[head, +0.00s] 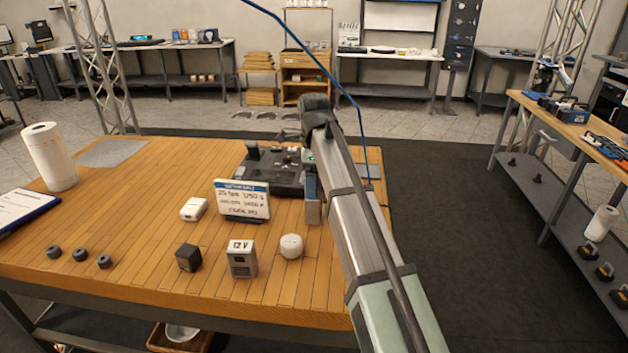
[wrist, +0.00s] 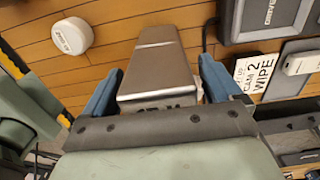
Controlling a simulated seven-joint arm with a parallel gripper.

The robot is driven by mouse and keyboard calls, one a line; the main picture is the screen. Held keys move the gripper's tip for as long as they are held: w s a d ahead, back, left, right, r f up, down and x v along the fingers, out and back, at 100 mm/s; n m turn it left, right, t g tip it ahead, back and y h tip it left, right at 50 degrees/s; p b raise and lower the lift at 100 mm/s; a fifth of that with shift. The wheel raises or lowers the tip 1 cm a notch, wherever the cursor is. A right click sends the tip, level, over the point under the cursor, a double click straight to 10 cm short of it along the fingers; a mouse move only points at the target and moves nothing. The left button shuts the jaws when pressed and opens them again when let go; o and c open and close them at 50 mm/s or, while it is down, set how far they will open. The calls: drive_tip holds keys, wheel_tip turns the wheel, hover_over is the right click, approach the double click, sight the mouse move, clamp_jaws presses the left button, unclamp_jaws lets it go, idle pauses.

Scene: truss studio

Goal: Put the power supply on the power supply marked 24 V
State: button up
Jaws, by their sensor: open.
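A grey power supply marked 12 V (head: 241,259) stands upright near the table's front edge in the head view. Another grey box, looking like a power supply (head: 313,211), stands to its right and farther back, under my gripper (head: 311,184). In the wrist view this grey box (wrist: 152,65) lies between the two blue fingers of my gripper (wrist: 158,82). The fingers are open, one on each side of it. Its marking is mostly hidden by the gripper body, and I cannot read it. I cannot tell whether the fingers touch it.
A black cube (head: 188,257) and a white round puck (head: 291,246) flank the 12 V supply. A sign (head: 242,199) and a dark device (head: 268,178) stand behind. A white box (head: 194,209), paper roll (head: 49,157) and dark knobs (head: 79,254) are left.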

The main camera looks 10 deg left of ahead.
drive_tip(key=shift+r, duration=0.1)
wheel_tip(320, 180, up, 8)
drive_tip(key=shift+f, duration=0.2)
idle(0.3)
